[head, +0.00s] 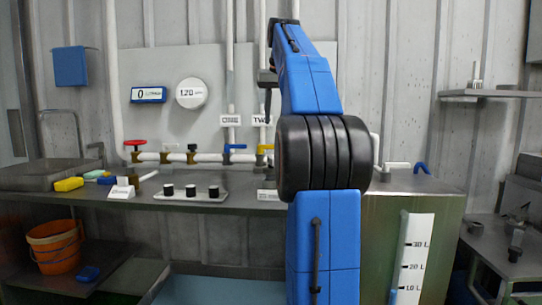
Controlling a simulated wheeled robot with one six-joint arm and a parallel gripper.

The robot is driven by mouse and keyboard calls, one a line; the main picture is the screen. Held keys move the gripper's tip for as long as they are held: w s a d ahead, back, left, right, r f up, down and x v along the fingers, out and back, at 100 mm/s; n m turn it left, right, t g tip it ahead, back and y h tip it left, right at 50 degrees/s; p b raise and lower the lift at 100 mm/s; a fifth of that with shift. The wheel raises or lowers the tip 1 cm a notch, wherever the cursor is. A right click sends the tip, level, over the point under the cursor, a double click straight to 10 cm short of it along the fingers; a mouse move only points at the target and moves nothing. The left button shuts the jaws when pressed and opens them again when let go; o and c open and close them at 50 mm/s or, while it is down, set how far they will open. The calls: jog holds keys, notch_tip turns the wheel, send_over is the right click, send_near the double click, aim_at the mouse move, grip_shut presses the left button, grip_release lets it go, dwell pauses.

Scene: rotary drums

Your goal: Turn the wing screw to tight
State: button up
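I cannot make out a wing screw for sure. A small grey metal fitting with an upright part (516,240) stands on the low bench at the right, too small to identify. Another small metal piece with upright pins (475,77) is on the wall shelf at the upper right. My blue arm rises through the middle of the head view. A dark end part, which seems to be my gripper (267,95), shows at the left edge of the upper arm, pointing down in front of the wall. The arm partly hides it, and its fingers cannot be told apart.
The long bench (240,205) carries a row of black knobs (190,191), a yellow sponge (68,184) and a grey basin (40,174). Pipes with a red valve (135,144) and blue valve (234,148) run behind. An orange bucket (55,247) stands low left.

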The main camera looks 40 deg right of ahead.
aim_at(271, 157)
jog(key=x, duration=1.5)
jog(key=shift+w+f, duration=0.15)
jog(key=shift+f, duration=0.2)
grip_shut()
